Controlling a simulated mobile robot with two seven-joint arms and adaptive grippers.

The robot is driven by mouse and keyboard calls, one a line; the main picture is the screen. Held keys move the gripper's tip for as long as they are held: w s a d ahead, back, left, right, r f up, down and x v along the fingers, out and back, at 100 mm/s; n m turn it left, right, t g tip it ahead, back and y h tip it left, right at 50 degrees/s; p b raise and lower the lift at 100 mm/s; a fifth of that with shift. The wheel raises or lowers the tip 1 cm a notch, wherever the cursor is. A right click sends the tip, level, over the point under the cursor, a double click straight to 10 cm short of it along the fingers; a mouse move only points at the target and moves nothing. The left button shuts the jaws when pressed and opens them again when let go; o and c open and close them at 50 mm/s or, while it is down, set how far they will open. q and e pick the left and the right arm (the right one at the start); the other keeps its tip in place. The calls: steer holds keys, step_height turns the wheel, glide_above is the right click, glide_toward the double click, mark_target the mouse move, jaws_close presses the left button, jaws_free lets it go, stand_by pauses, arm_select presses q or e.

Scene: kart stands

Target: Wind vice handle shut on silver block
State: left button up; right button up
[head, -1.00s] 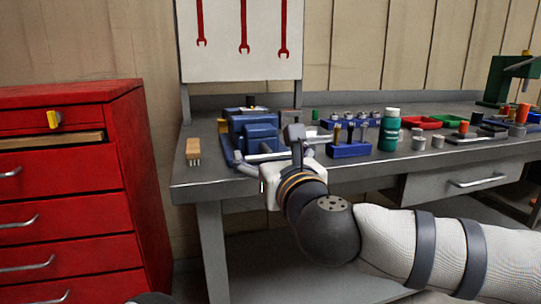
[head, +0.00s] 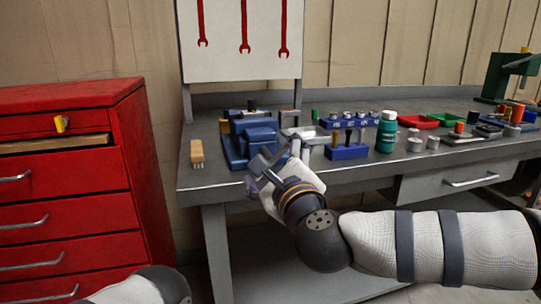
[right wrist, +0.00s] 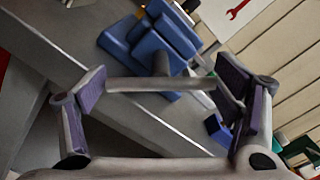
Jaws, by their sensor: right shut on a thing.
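The blue vice (head: 256,138) stands on the grey workbench near its front left corner; its blue body also shows at the top of the right wrist view (right wrist: 135,40). My right gripper (head: 268,169) is in front of the vice at the bench edge, tilted. In the right wrist view, the vice handle (right wrist: 140,85), a grey bar on a short screw, spans between the two purple-padded fingers, and the gripper is shut on it. I cannot make out the silver block; the jaw gap is mostly hidden. My left gripper is out of view.
A blue holder (head: 348,151) with tools and a green bottle (head: 387,132) stand to the right. A red drawer cabinet (head: 70,190) stands left, its upper drawer partly open. The bench's front left corner is clear.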

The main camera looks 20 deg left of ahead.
steer(key=n+p, duration=0.1)
steer(key=n, duration=0.1)
steer(key=n+p, duration=0.1)
steer(key=n, duration=0.2)
steer(key=shift+r+n, duration=0.3)
steer(key=shift+r, duration=0.1)
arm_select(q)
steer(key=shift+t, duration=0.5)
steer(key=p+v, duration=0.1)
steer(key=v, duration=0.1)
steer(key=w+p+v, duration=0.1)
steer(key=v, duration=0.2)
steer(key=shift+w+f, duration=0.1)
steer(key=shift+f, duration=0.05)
arm_select(e)
steer(key=n, duration=0.4)
steer(key=shift+f+n, duration=0.1)
steer(key=shift+n, duration=0.3)
steer(key=shift+f+n, duration=0.1)
steer(key=shift+n, duration=0.2)
steer(key=o, duration=1.1)
steer(key=shift+f, duration=0.1)
